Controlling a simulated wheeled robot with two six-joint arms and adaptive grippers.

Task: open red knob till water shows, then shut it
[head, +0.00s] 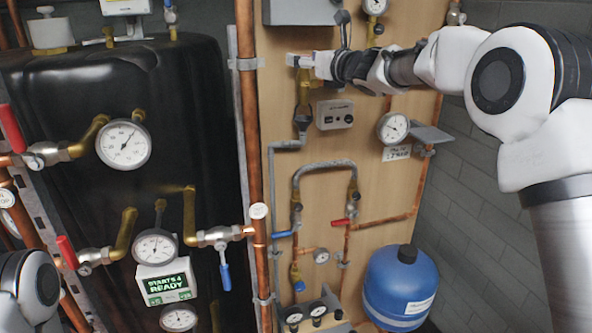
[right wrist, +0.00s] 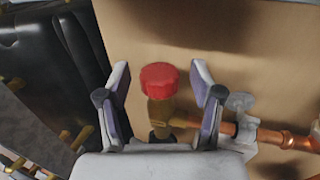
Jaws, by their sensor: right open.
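The red knob (right wrist: 158,79) shows in the right wrist view, on top of an upright brass valve body (right wrist: 160,112). My right gripper (right wrist: 160,72) is open, with one finger on each side of the knob and a visible gap on both sides. In the head view my right gripper (head: 300,62) is at the upper part of the wooden board, above a brass fitting (head: 303,92). The knob itself is hidden there behind the gripper. No water shows in either view. My left gripper is out of view; only part of my left arm shows at the lower left.
A black tank (head: 190,120) with gauges and red levers stands at the left. The wooden board (head: 370,195) carries pipes, a small grey control box (head: 335,114) and a gauge (head: 393,127). A blue vessel (head: 398,285) is low at right. A copper pipe (right wrist: 285,138) runs right of the valve.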

